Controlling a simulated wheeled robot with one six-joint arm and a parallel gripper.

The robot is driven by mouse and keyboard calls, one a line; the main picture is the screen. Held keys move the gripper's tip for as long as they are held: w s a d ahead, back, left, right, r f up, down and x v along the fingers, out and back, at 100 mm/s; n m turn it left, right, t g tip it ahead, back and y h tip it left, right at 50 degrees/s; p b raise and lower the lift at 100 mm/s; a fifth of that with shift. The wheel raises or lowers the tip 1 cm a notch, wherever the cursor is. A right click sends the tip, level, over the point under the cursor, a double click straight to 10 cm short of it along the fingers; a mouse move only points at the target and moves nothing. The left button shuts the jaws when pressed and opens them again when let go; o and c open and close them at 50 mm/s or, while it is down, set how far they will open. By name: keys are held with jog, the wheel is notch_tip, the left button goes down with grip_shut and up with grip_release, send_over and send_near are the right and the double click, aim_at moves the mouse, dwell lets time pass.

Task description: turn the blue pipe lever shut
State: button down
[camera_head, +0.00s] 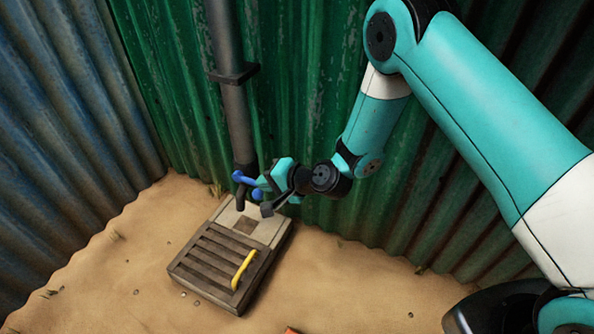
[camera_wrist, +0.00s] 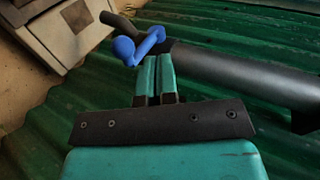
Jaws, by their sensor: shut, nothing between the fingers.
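The blue lever (camera_head: 241,178) sits low on the grey pipe (camera_head: 236,120), just above its dark spout. In the wrist view the lever (camera_wrist: 150,42) has a rounded blue end at the left and a bent arm reaching to the pipe (camera_wrist: 235,78). My gripper (camera_head: 264,183) is at the lever, on its right side in the head view. In the wrist view my gripper's teal fingers (camera_wrist: 155,60) are together with nothing between them. Their tips lie right by the lever. I cannot tell whether they touch it.
A wooden box with a slatted top (camera_head: 215,250) and a yellow handle (camera_head: 243,270) lies on the sand below the spout. Green corrugated wall (camera_head: 310,80) stands close behind the pipe, blue corrugated wall (camera_head: 60,150) at left. Sand at front left is mostly clear.

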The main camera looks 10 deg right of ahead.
jog(key=f+p+v, duration=0.1)
jog(key=p+v, duration=0.1)
jog(key=v, duration=0.7)
jog(key=shift+d, duration=0.2)
jog(key=shift+s, duration=0.15)
